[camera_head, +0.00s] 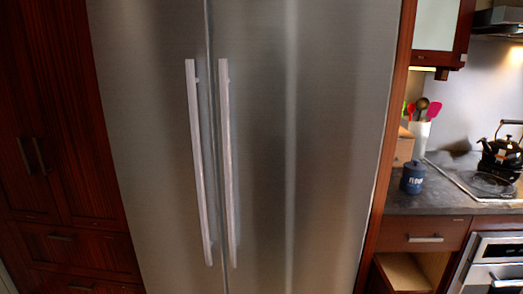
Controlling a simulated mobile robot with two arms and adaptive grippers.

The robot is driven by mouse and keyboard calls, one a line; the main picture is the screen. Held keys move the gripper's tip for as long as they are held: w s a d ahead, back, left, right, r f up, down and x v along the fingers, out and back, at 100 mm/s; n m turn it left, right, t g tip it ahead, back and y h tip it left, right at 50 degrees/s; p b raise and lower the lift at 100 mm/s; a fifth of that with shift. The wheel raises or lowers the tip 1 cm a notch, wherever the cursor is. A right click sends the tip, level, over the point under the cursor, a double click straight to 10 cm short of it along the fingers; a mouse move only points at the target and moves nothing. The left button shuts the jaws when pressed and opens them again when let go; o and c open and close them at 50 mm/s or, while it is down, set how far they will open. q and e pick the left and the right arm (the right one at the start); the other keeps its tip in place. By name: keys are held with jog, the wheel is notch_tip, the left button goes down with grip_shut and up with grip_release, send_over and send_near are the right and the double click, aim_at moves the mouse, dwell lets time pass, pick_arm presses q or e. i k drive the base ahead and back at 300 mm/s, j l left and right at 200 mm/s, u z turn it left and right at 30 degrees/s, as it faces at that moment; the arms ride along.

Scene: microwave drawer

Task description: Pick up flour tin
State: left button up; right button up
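The flour tin (412,179) is a small dark blue canister with white lettering and a lid with a knob. It stands upright on the grey counter (440,192) at the right, just past the fridge's right side panel. Neither of my grippers shows in the head view.
A large steel fridge (300,150) with two long vertical handles fills the middle. Behind the tin stand a wooden block (403,150) and a white utensil holder (420,135). A black kettle (503,150) sits on the stove (465,178). An open drawer (403,272) juts out below the counter.

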aim_at(411, 182)
jog(key=z, duration=1)
